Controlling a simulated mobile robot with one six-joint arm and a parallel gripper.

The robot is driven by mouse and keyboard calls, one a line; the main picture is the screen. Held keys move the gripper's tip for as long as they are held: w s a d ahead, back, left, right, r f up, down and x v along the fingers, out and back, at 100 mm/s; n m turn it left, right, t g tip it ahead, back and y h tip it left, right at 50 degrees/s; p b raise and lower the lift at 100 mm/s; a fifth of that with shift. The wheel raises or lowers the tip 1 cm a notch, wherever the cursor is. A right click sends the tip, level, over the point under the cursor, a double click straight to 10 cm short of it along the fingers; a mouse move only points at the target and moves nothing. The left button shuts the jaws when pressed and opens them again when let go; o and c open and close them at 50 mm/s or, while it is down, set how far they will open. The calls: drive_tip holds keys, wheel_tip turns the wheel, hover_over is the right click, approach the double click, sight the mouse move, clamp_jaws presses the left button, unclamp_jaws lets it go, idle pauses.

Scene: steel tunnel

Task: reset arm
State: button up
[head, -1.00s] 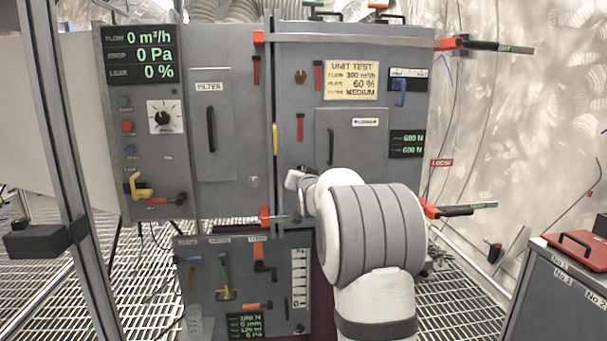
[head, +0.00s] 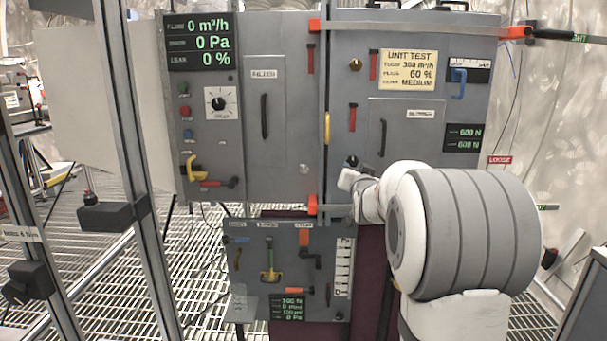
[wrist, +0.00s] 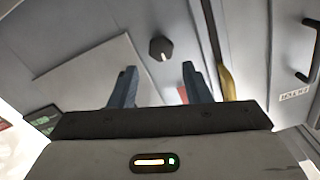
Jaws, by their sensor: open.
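My arm (head: 455,235), white with a grey ribbed joint, rises at the right of the head view in front of the cabinet's lower right part. Its wrist end points left, toward the cabinet, and my fingers cannot be made out there. In the wrist view my gripper (wrist: 160,88) has two blue-grey fingers spread wide with nothing between them. Beyond them is the grey panel face with a dark round knob (wrist: 161,48). The fingers look apart from the panel, but the exact gap cannot be told.
The grey cabinet (head: 285,185) carries handles, levers and green displays (head: 200,42). A smaller lower panel (head: 243,285) sits below it. A metal post (head: 130,150) with a black block (head: 105,217) stands at left. Metal grating floor (head: 200,318) lies beneath.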

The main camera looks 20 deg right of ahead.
drive_tip(key=s+a+r+n+g+y+p, duration=0.2)
drive_tip(key=s+a+r+g+p, duration=0.2)
drive_tip(key=s+a+p, duration=0.4)
drive_tip(key=s+a+r+n+g+y+p, duration=0.1)
drive_tip(key=s+a+r+g+p, duration=0.25)
drive_tip(key=s+p, duration=0.45)
drive_tip(key=s+a+r+n+g+y+p, duration=0.1)
drive_tip(key=s+a+r+n+g+p, duration=0.1)
drive_tip(key=s+p, duration=0.6)
drive_tip(key=s+a+r+n+g+y+p, duration=0.1)
drive_tip(key=s+a+r+g+p, duration=0.2)
drive_tip(key=s, duration=1.2)
drive_tip(key=a+g+p, duration=0.2)
drive_tip(key=a+p, duration=0.1)
drive_tip(key=p, duration=0.2)
drive_tip(key=shift+s+r+n, duration=0.15)
drive_tip(key=shift+n, duration=0.25)
drive_tip(key=shift+a, duration=0.1)
